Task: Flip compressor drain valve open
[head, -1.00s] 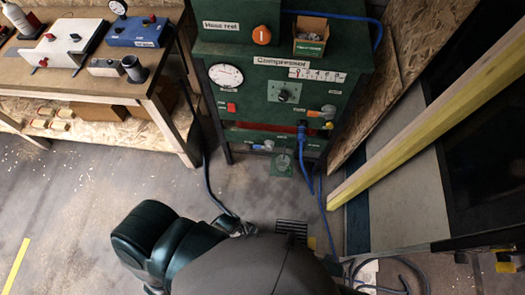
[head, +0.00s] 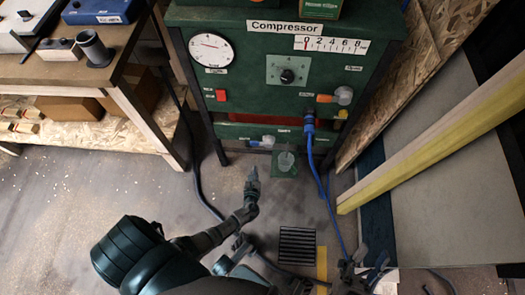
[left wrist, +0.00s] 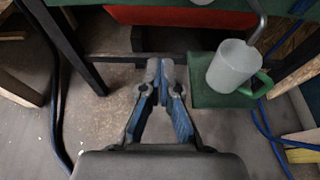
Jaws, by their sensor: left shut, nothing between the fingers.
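The green compressor (head: 240,75) stands ahead. A small valve with a pale blue-grey handle (head: 267,141) sits low on its front, in the lower green strip, above a translucent cup (head: 286,160). The handle lies roughly sideways. My left gripper (head: 252,172) is shut and empty, below and slightly left of the valve, apart from it. In the left wrist view its fingertips (left wrist: 160,65) meet left of the cup (left wrist: 232,67), and a grey spout (left wrist: 259,28) hangs over the cup. My right gripper (head: 365,262) is low in the head view, small and partly unclear.
An orange-handled valve (head: 335,97) and a blue hose (head: 318,165) are on the compressor's right. A workbench (head: 70,72) stands left. A yellow beam (head: 440,135) slants across the right. A floor grate (head: 297,245) lies below the cup.

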